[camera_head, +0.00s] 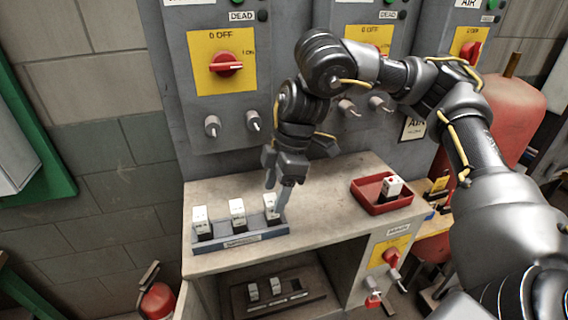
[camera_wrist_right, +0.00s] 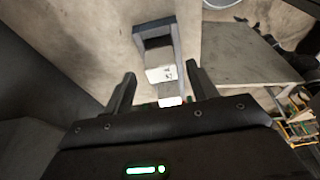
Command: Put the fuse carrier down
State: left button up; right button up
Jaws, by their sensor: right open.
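A blue-grey rack (camera_head: 240,240) on the bench holds three upright white fuse carriers with dark bases: left (camera_head: 201,217), middle (camera_head: 237,209) and right (camera_head: 269,203). My right gripper (camera_head: 278,184) points down at the rack's right end, with its fingers beside the right carrier. In the right wrist view its two fingers (camera_wrist_right: 164,86) stand apart. The rack (camera_wrist_right: 155,33) extends away beyond them, with a white carrier top (camera_wrist_right: 160,74) and, nearer, another white top (camera_wrist_right: 171,101) between the fingers. Contact cannot be made out. My left gripper is not in view.
A red tray (camera_head: 366,200) on the bench's right holds another white carrier (camera_head: 391,186) with a red mark. Below, a dark tray (camera_head: 300,299) holds two more. Grey cabinets with red switches (camera_head: 226,64) stand behind. The bench between rack and red tray is clear.

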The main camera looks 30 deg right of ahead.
jog(key=v, duration=1)
jog(key=shift+r, duration=0.2)
